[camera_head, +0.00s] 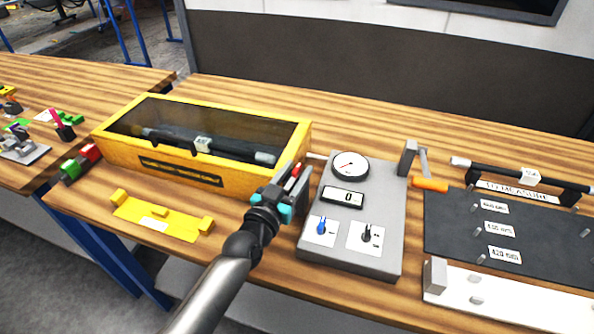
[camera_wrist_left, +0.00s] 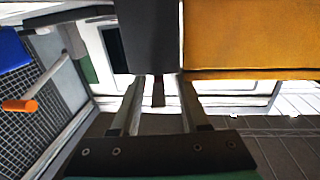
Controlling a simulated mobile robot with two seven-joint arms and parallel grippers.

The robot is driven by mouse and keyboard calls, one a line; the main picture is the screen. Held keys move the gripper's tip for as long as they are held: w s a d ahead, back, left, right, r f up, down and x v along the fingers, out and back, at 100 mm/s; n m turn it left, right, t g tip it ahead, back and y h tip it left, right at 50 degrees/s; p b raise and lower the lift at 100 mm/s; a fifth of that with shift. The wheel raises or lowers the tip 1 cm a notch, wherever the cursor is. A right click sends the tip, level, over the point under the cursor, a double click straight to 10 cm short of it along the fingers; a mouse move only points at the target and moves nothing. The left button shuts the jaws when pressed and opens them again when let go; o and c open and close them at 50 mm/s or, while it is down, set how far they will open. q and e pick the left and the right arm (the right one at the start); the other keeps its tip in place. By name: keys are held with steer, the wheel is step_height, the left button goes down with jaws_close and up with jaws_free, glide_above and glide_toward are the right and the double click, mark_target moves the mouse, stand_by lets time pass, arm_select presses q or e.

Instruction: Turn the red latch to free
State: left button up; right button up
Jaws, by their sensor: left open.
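A small red piece (camera_head: 295,171), which looks like the red latch, shows at the front right corner of the yellow case (camera_head: 210,183). My gripper partly covers it, and its setting cannot be read. My left gripper (camera_head: 292,184) is open, at that corner, beside the grey gauge box (camera_head: 350,241). In the left wrist view the two fingers (camera_wrist_left: 160,100) stand apart, with a narrow dark piece (camera_wrist_left: 158,91) showing between them. Whether they touch it cannot be told. The yellow case (camera_wrist_left: 250,38) fills the upper right there. My right gripper is not in view.
The gauge box has a dial, a display, a blue knob and a black knob. A lever with an orange handle (camera_head: 430,185) is right of it. A dark measuring board (camera_head: 460,235) lies further right. A yellow bracket (camera_head: 158,219) lies in front of the case. Bare wood shows behind.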

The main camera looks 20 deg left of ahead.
arm_select(q)
steer(key=shift+w+d, duration=0.1)
steer(key=shift+w, duration=0.25)
jaws_close()
stand_by(0.5)
